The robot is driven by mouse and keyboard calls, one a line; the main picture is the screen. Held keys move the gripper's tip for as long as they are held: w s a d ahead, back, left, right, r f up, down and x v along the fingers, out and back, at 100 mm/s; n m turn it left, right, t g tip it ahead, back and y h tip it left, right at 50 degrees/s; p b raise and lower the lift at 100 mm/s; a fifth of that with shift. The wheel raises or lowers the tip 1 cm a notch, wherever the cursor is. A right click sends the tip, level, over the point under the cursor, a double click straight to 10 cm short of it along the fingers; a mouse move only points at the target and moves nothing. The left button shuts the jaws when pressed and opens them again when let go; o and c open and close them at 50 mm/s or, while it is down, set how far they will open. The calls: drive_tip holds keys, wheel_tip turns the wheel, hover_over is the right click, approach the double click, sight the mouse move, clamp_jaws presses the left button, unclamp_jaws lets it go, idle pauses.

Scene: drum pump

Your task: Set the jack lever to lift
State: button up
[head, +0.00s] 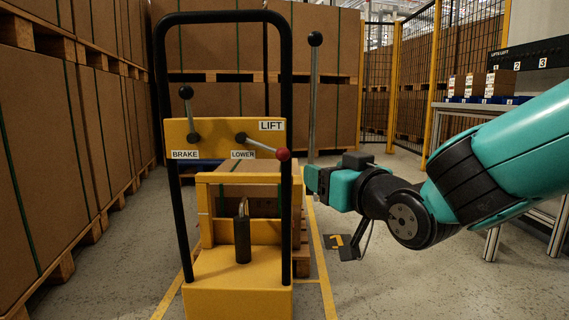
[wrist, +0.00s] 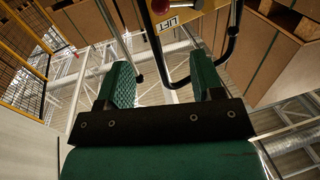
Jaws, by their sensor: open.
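The yellow jack panel (head: 220,118) faces me with LIFT, LOWER and BRAKE labels. The jack lever (head: 262,146) is a metal rod with a red knob (head: 283,154). It points right and slightly down from its pivot, beside the LOWER label and below the LIFT label (head: 271,126). My gripper (head: 309,179) is open and empty, a little right of and below the red knob, apart from it in the picture. In the wrist view the open fingers (wrist: 162,80) show at both sides, with the red knob (wrist: 160,6) at the top edge and the LIFT label (wrist: 168,24) beside it.
A black tubular handle frame (head: 286,90) surrounds the panel. A brake lever with a black knob (head: 186,91) stands up at left. A tall metal rod with a black ball (head: 315,39) rises behind my gripper. Boxes on pallets (head: 40,130) line the left; a table stands right.

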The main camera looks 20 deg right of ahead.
sight(286, 157)
drive_tip(key=w+a+p, duration=0.1)
drive_tip(key=w+p, duration=0.4)
drive_tip(key=p, duration=0.2)
drive_tip(key=w+p, duration=0.5)
drive_tip(key=p, duration=0.2)
drive_tip(key=w+a+p, duration=0.1)
drive_tip(key=w+p, duration=0.3)
drive_tip(key=p, duration=0.3)
drive_tip(key=shift+w+a+r, duration=0.3)
drive_tip(key=shift+w+r, duration=0.05)
drive_tip(key=shift+w, duration=0.05)
drive_tip(key=shift+w+a+f+p, duration=0.1)
drive_tip(key=shift+w+p, duration=0.5)
drive_tip(key=shift+p, duration=0.15)
drive_tip(key=shift+w+f, duration=0.2)
drive_tip(key=shift+w, duration=0.05)
